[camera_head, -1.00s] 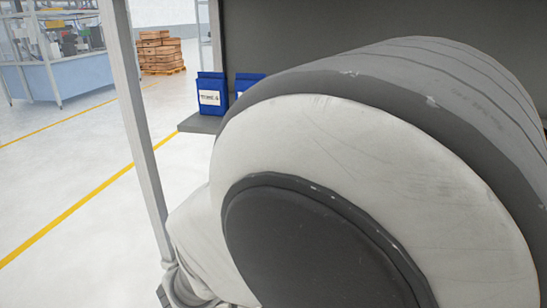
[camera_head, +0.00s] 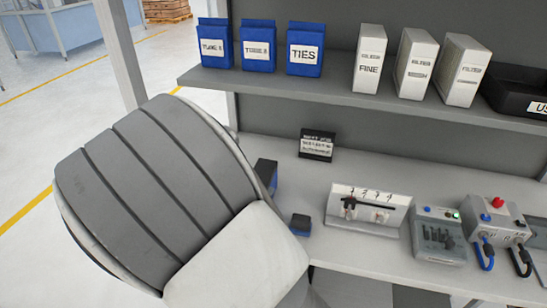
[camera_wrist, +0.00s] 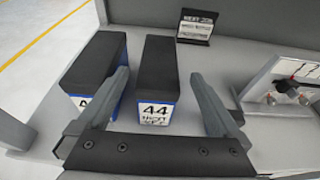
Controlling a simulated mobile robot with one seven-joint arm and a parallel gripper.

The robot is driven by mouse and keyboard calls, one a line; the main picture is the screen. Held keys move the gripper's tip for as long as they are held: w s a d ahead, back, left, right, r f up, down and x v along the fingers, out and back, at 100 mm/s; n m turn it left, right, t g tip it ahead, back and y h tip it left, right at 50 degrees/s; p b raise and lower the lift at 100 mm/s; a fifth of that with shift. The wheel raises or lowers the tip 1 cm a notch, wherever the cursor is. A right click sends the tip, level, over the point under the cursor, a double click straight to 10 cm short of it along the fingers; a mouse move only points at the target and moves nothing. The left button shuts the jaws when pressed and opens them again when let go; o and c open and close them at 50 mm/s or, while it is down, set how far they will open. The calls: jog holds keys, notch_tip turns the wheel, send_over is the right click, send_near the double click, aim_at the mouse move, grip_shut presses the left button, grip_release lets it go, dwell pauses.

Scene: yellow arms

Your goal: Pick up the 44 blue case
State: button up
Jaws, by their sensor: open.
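In the wrist view, the 44 case (camera_wrist: 157,85) stands upright on the bench, black on top with a blue lower part and a white label reading 44. My gripper (camera_wrist: 167,100) is open, with one finger on each side of this case and visible gaps to it. A second black and blue case (camera_wrist: 98,68) stands to its left, its label partly hidden by my left finger. In the head view, a dark blue case (camera_head: 265,175) shows beside my arm; I cannot tell which one it is. My gripper is hidden there.
A small dark sign (camera_head: 317,145) stands behind the cases. A white fixture (camera_head: 367,210) and a control box (camera_head: 438,236) stand to the right. The shelf (camera_head: 330,93) above holds blue bins (camera_head: 260,45) and white filter boxes (camera_head: 415,63). A post (camera_head: 118,50) rises at left.

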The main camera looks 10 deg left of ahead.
jog(key=x, duration=0.3)
jog(key=shift+w, duration=0.15)
jog(key=shift+f+x, duration=0.15)
jog(key=shift+x, duration=1.2)
jog(key=shift+f+x, duration=0.15)
jog(key=shift+x, duration=1.2)
jog(key=shift+r, duration=0.1)
grip_shut()
